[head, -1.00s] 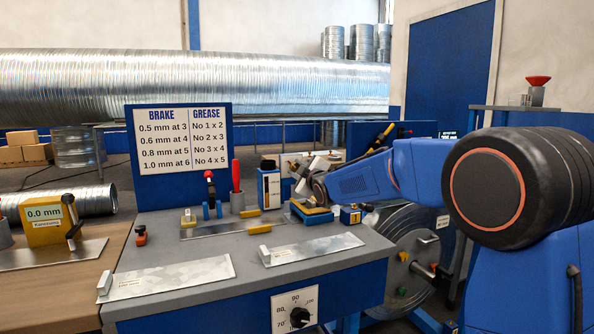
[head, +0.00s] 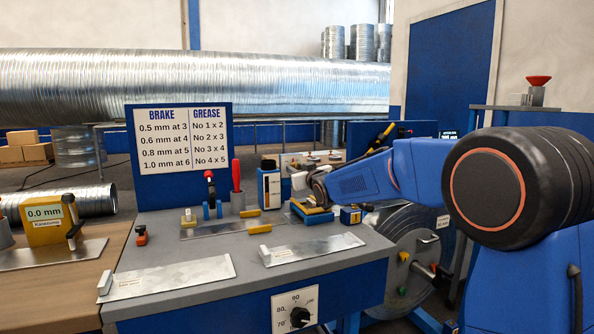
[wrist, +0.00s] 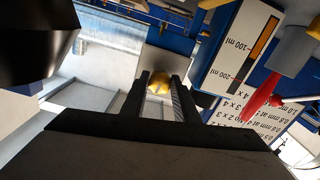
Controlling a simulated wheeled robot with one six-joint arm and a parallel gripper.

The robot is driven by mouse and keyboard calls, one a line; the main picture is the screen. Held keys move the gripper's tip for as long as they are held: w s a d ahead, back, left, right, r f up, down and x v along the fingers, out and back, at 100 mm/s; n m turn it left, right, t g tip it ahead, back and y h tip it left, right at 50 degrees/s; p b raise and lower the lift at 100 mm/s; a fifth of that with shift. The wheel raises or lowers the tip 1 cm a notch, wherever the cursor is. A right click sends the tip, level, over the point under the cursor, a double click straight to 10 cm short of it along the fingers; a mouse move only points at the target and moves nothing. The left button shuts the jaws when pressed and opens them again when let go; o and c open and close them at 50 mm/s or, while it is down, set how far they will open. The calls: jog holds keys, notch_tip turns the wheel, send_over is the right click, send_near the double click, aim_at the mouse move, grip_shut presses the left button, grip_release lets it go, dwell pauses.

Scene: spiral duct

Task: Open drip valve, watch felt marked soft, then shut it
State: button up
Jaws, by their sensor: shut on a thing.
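In the wrist view my gripper (wrist: 161,80) has its two dark fingers shut on a small rounded gold knob (wrist: 159,88), which looks like the drip valve. The oil reservoir (wrist: 236,60), blue with a white ml scale and an amber level strip, stands to the right of the fingers. In the head view the reservoir (head: 269,190) stands on the bench, just left of my wrist. Below my wrist is a blue holder with a yellow and dark top (head: 312,213). My fingertips and the knob are hidden there. I cannot read any felt marked soft.
The grey bench (head: 190,255) carries metal sheets with yellow and white blocks. A red-handled tool (head: 236,176) stands in a cup left of the reservoir. A small blue box (head: 350,215) is close on the right. A brake and grease chart (head: 182,150) stands behind.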

jog(key=shift+m, duration=0.6)
jog(key=o, duration=1.1)
jog(key=shift+c, duration=0.2)
jog(key=v, duration=1.7)
jog(key=shift+s, duration=0.2)
jog(key=shift+d, duration=0.1)
